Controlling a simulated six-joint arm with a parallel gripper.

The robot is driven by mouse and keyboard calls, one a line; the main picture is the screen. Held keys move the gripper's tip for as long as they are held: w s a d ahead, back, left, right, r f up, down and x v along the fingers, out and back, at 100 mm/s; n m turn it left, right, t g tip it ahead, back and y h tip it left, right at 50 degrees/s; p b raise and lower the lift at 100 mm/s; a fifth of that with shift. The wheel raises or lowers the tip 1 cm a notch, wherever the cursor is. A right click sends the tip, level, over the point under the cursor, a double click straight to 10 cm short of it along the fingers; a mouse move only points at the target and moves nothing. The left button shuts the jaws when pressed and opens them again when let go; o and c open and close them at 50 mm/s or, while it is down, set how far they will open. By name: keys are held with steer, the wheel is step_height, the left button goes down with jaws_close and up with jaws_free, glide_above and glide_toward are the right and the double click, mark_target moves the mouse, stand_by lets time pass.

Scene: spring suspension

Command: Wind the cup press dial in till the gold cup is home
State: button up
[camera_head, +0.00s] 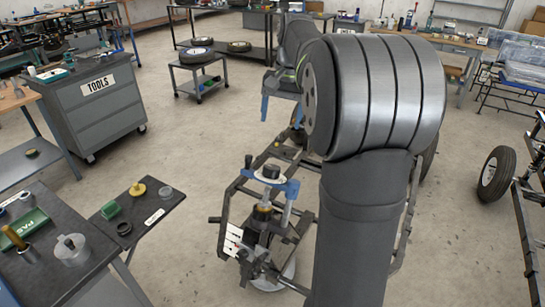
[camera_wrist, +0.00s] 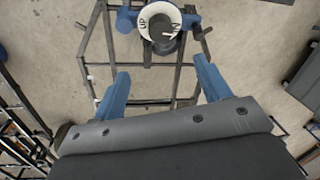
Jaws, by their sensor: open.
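The cup press dial shows in the wrist view as a white disc (camera_wrist: 160,20) with "UP" and "IN" lettering and a dark knob at its middle. In the head view the dark knob (camera_head: 271,171) tops a blue press frame (camera_head: 285,187) on the dark vehicle frame. A small gold part (camera_head: 263,208), which looks like the cup, is below the knob; how far it is seated cannot be told. My gripper (camera_wrist: 162,72) is open and empty, its blue fingers wide apart. The dial lies beyond the fingertips, not touching them.
A grey tool cabinet (camera_head: 95,100) stands behind. Frame tubes surround the press. My arm hides the frame's right side in the head view.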

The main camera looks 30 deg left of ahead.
steer(key=n, duration=0.1)
glide_toward(272, 167)
steer(key=f, duration=0.6)
steer(key=a+f, duration=0.1)
steer(key=f, duration=0.2)
steer(key=shift+s+f, duration=0.2)
steer(key=shift+s, duration=0.2)
steer(key=c, duration=1)
steer(key=o, duration=1)
